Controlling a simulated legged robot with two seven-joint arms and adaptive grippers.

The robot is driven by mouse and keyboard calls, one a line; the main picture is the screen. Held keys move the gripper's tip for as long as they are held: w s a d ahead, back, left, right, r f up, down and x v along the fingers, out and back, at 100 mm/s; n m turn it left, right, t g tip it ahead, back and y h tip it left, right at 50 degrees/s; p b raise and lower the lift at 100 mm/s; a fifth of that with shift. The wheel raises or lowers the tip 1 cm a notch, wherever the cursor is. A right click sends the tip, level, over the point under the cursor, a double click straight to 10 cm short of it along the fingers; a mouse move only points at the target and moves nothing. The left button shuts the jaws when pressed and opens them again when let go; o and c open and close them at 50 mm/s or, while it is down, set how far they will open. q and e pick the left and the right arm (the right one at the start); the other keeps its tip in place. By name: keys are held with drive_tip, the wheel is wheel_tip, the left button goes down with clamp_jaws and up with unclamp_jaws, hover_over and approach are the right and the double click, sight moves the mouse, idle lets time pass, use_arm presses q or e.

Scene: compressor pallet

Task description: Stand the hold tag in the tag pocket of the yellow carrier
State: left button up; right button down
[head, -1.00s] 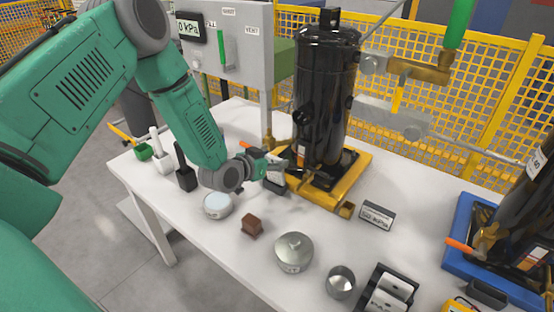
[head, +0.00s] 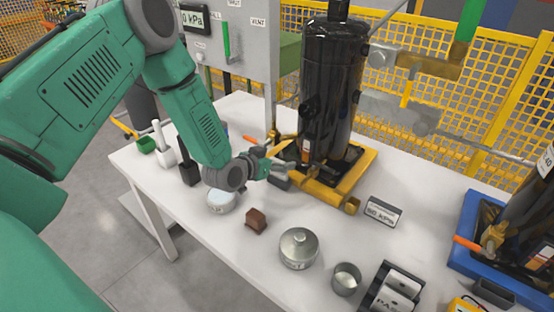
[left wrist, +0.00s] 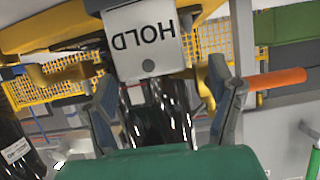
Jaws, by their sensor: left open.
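The hold tag (left wrist: 143,42) is a pale plate with HOLD on it, upside down at the top of the left wrist view. Its far end meets the yellow carrier (left wrist: 40,34) at the top edge; the pocket itself is not clearly visible. My left gripper (left wrist: 163,82) is open, its fingers on either side of the tag's near end with gaps. In the head view the left gripper (head: 284,171) is beside the left corner of the yellow carrier (head: 325,195), which holds the black compressor (head: 330,85). My right gripper is out of view.
An orange-handled part (left wrist: 275,80) is close right of the fingers. On the white table are a brown block (head: 256,220), a lidded tin (head: 298,248), an open cup (head: 345,278) and a pressure sign (head: 383,211). A blue carrier (head: 468,225) stands right.

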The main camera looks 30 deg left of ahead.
use_arm(q)
drive_tip(key=shift+d+r, duration=0.1)
drive_tip(key=shift+d, duration=0.15)
drive_tip(key=c, duration=0.3)
drive_tip(key=shift+d+r, duration=0.1)
drive_tip(key=shift+d, duration=0.15)
drive_tip(key=shift+c, duration=0.2)
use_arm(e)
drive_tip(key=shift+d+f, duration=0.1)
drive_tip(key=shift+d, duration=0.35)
use_arm(q)
drive_tip(key=shift+r, duration=0.1)
drive_tip(key=shift+a+r+p, duration=0.35)
drive_tip(key=shift+r+p, duration=0.4)
drive_tip(key=shift+p, duration=0.05)
drive_tip(key=shift+d+r+p, duration=0.25)
drive_tip(key=shift+r+p, duration=0.6)
drive_tip(key=shift+r, duration=0.25)
drive_tip(key=shift+a+r+p, duration=0.2)
drive_tip(key=shift+r+p, duration=0.6)
drive_tip(key=shift+r, duration=0.2)
drive_tip(key=shift+d+r+p, duration=0.1)
drive_tip(key=shift+r+p, duration=0.25)
drive_tip(key=shift+r, duration=0.1)
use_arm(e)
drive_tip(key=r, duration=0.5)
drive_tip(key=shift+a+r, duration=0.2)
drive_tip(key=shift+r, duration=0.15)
